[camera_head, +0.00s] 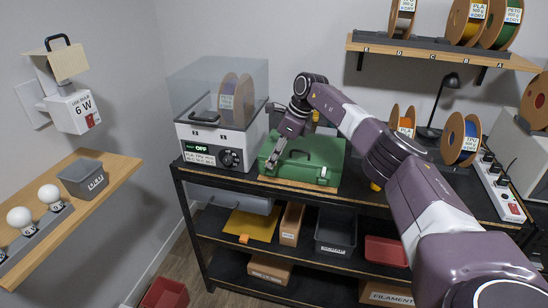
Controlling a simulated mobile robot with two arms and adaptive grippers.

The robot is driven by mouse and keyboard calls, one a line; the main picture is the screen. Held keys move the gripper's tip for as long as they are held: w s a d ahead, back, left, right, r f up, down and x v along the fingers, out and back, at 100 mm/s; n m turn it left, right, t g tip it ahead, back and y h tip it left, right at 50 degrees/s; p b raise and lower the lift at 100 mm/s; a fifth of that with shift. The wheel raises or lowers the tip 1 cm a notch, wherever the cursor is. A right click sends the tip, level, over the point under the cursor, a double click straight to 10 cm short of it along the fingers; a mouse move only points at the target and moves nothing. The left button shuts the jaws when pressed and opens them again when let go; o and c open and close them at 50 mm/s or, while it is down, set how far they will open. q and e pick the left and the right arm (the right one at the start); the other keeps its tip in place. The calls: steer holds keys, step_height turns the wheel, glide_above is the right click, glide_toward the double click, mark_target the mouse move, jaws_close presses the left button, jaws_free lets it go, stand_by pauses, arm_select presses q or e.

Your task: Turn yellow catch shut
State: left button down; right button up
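A green case (312,160) with a dark handle on its lid lies on the black workbench, and its lid looks down. A small pale catch (323,174) shows at the right of its front face; its colour and whether it is fastened are too small to tell. My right gripper (273,159) points down at the left front of the case and covers that part, including any catch there. Its fingers look close together, but I cannot tell whether they hold or touch anything. My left gripper is not in view.
A dryer box (217,140) with a clear cover and a spool stands left of the case. Spools and a white power strip (499,187) are on the right of the bench. A shelf (440,52) with spools hangs above. My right arm crosses over the bench.

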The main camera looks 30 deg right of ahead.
steer(key=v, duration=0.8)
stand_by(0.5)
